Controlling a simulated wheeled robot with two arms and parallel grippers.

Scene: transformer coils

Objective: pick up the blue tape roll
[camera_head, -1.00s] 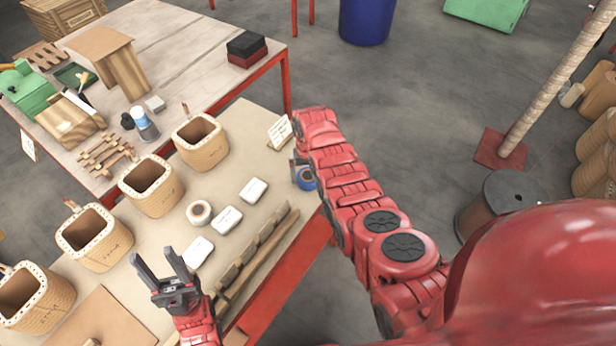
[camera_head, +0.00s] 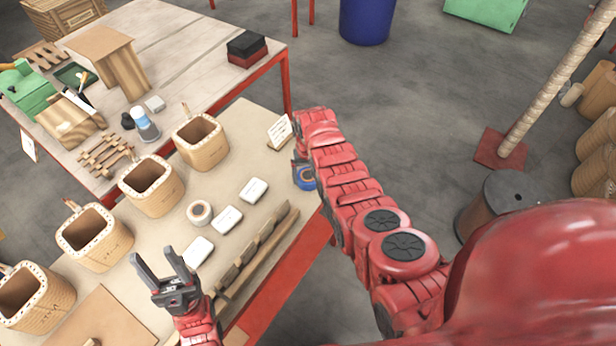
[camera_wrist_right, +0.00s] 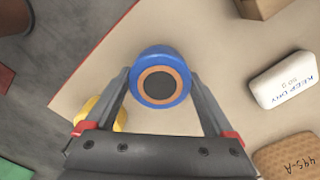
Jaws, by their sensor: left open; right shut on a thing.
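The blue tape roll (camera_wrist_right: 160,77) has a blue outer band, a tan core and a dark centre. In the right wrist view it sits between the two fingertips of my right gripper (camera_wrist_right: 160,84), which is shut on it. In the head view the roll (camera_head: 305,177) is partly hidden by my right arm, at the table's right edge. I cannot tell whether it touches the tabletop. My left gripper (camera_head: 158,258) is open and empty above the near part of the table.
A white tape roll (camera_head: 199,212) and several white blocks (camera_head: 227,219) lie mid-table. Several wound coils (camera_head: 152,187) stand along the left side. A small sign (camera_head: 279,132) stands near the right gripper. A yellow object (camera_wrist_right: 108,112) shows behind the left finger in the wrist view.

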